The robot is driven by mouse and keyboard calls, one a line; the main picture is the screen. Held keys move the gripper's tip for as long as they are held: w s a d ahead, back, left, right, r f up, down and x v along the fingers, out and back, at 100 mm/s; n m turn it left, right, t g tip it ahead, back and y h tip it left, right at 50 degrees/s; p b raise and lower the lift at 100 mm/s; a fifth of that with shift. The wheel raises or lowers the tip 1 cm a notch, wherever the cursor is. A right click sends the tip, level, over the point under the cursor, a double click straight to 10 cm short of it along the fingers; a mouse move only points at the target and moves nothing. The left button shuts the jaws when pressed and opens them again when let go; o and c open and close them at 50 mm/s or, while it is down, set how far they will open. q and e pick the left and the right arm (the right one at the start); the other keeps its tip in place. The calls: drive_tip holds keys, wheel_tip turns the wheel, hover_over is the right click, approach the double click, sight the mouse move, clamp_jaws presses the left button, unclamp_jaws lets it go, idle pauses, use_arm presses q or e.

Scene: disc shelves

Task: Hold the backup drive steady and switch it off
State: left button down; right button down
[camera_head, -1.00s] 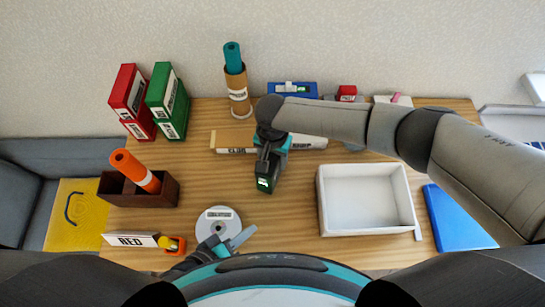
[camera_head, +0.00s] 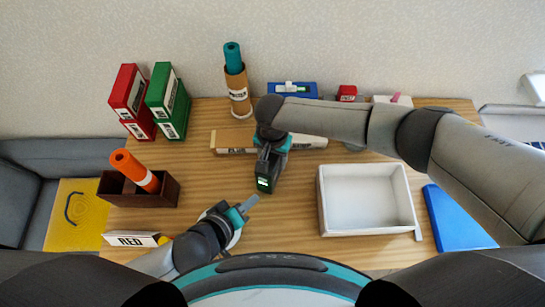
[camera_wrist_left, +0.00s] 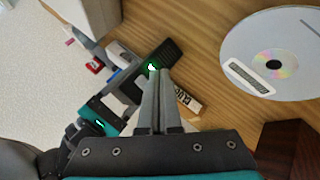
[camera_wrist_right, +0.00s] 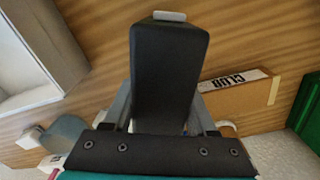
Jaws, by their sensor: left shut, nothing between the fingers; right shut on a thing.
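The backup drive is a dark box (camera_head: 264,184) with a small lit green panel on its near end, at the middle of the table. My right gripper (camera_head: 270,150) comes from behind and is shut on it; the right wrist view shows the dark box (camera_wrist_right: 168,65) between the fingers. My left gripper (camera_head: 252,202) is shut and empty, just in front of the drive's lit end. In the left wrist view its closed fingertips (camera_wrist_left: 155,74) overlap the drive's end near a green light (camera_wrist_left: 152,67); I cannot tell whether they touch.
A white open bin (camera_head: 322,215) stands to the right of the drive. A disc (camera_wrist_left: 290,58) lies on the table, mostly hidden under my left arm in the head view. A brown box (camera_head: 112,192) with an orange roll is at left. A cardboard strip (camera_head: 310,141) lies behind the drive.

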use_arm(q)
drive_tip(key=shift+w+d, duration=0.25)
drive_tip(key=shift+w, duration=0.3)
drive_tip(key=shift+w+d, duration=0.2)
drive_tip(key=shift+w, duration=0.35)
drive_tip(key=shift+w, duration=0.15)
idle(1.2)
drive_tip(key=shift+w+d, duration=0.15)
drive_tip(key=shift+w, duration=0.15)
drive_tip(key=shift+w+d, duration=0.1)
drive_tip(key=shift+w, duration=0.15)
idle(0.4)
drive_tip(key=shift+s, duration=0.1)
drive_tip(key=shift+s+a, duration=0.3)
drive_tip(key=shift+s, duration=0.3)
drive_tip(key=s, duration=0.2)
drive_tip(key=s+a, duration=0.2)
drive_tip(key=s, duration=0.1)
drive_tip(key=shift+s, duration=0.3)
